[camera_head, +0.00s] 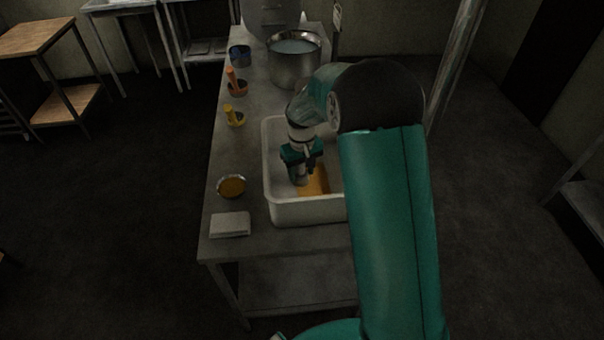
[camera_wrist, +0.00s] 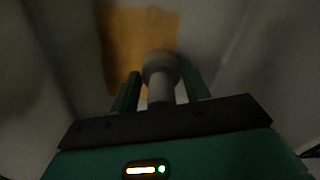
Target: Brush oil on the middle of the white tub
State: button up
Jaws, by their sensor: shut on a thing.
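The white tub (camera_head: 300,212) stands on the metal table, partly hidden by my arm on its right side. An orange-yellow oil patch (camera_head: 313,182) lies on its floor near the front. The patch also shows in the wrist view (camera_wrist: 135,35). My gripper (camera_head: 300,172) points down inside the tub, next to the patch. In the wrist view my gripper (camera_wrist: 160,88) is shut on a grey round-ended handle (camera_wrist: 160,68), seemingly the brush. Its bristles are hidden. A small bowl of orange-yellow oil (camera_head: 232,187) stands left of the tub.
A pale folded block or cloth (camera_head: 230,225) lies at the table's front left. A yellow item (camera_head: 233,116), an orange-handled bowl (camera_head: 236,84) and a blue bowl (camera_head: 240,55) line the left edge. A metal pot (camera_head: 294,66) stands behind the tub.

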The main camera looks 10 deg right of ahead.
jog(key=shift+w+d, duration=0.15)
jog(key=shift+w, duration=1.55)
jog(key=shift+r, duration=0.1)
jog(key=shift+r, duration=3)
notch_tip(320, 180, up, 3)
